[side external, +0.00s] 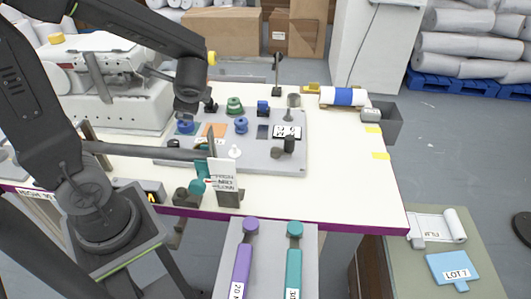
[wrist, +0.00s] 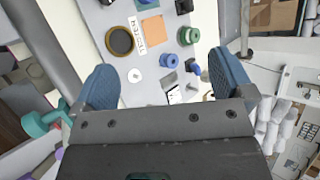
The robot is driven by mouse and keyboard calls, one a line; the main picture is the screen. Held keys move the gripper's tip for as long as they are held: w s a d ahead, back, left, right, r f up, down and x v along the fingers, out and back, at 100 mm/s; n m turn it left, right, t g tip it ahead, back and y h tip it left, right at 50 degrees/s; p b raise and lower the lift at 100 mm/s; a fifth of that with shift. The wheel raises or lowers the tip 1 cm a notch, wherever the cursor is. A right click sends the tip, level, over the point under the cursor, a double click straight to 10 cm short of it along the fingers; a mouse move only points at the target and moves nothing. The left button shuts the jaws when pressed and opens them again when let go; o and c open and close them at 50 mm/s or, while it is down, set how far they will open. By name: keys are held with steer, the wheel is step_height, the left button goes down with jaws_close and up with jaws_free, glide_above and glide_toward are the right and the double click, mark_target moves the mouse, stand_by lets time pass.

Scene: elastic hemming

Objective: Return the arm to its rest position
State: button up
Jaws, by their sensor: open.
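My gripper shows in the wrist view (wrist: 160,85) with its two blue fingertips spread wide and nothing between them. In the side view my dark arm reaches over the left part of the white work table (side external: 345,195), and its wrist end hangs above the left of the grey tool board (side external: 260,160). The fingertips are hard to make out there. The board carries a green spool (side external: 234,105), a blue spool (side external: 241,125), an orange square (side external: 214,130) and a white cone-shaped piece (side external: 235,151). In the wrist view the board lies below and beyond the fingers.
A white sewing machine (side external: 110,95) stands at the left, close to my arm. A sign holder (side external: 224,180) stands at the table's front edge. Purple (side external: 243,260) and teal (side external: 293,260) handled tools lie on a lower surface in front. The table's right part is mostly clear.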

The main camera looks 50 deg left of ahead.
steer(key=s+d+r+n+t+h, duration=0.1)
steer(key=s+d+r+n+h, duration=0.2)
steer(key=d, duration=0.6)
steer(key=s+d+r+n+t+h, duration=0.2)
steer(key=s+d+r+n+h, duration=0.2)
steer(key=d, duration=0.4)
steer(key=shift+s+d+n+h, duration=0.4)
steer(key=shift+n+h, duration=0.2)
steer(key=shift+h, duration=0.6)
